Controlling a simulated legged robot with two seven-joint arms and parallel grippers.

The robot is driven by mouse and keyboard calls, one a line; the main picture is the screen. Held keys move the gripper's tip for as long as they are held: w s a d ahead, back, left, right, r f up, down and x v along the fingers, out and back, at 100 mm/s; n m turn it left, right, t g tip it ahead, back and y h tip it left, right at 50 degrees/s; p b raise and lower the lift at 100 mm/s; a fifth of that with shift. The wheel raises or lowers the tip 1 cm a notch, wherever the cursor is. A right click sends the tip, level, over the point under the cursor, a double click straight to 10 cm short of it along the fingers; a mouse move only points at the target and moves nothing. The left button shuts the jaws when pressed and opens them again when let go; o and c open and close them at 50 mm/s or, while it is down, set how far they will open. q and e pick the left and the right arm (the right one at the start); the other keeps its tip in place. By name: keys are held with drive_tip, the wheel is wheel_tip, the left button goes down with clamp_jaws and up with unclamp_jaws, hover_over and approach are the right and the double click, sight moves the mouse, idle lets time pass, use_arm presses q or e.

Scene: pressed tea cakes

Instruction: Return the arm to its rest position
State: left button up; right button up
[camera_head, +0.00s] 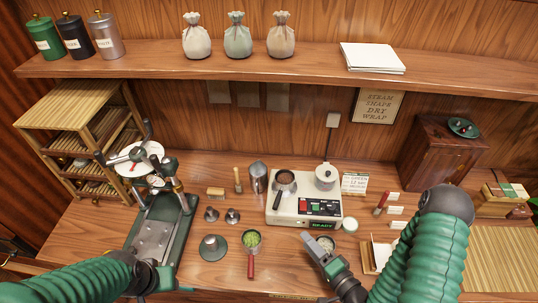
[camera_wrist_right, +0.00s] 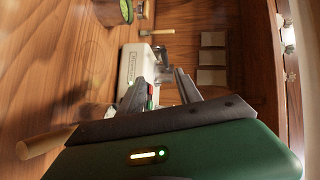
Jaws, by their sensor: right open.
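My right gripper (camera_head: 318,246) is over the front of the bench, just below the cream steam machine (camera_head: 305,213) in the head view. In the right wrist view its two fingers (camera_wrist_right: 158,88) stand apart with nothing held between them; the machine (camera_wrist_right: 130,66) shows beyond them. My right arm's green sleeve comes in from the lower right. My left gripper (camera_head: 163,277) is low at the left, by the front of the green press (camera_head: 155,235). Its fingers are too hard to make out to tell their state.
A bamboo rack (camera_head: 75,115) stands left, a wooden cabinet (camera_head: 440,150) right. A shelf (camera_head: 300,67) spans the back.

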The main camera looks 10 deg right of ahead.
drive_tip(key=w+d+f+n+g+h, duration=0.2)
drive_tip(key=d+f+n+g+h, duration=0.1)
drive_tip(key=n+g, duration=0.5)
drive_tip(key=s+a+r+n+g+h+b, duration=0.2)
drive_tip(key=s+r+n+g, duration=0.2)
drive_tip(key=s+r, duration=0.3)
drive_tip(key=shift+s+a+r, duration=0.3)
drive_tip(key=shift+s+a, duration=0.05)
drive_tip(key=shift+s, duration=0.5)
drive_tip(key=shift+s+a+r, duration=0.1)
drive_tip(key=shift+s+a, duration=0.05)
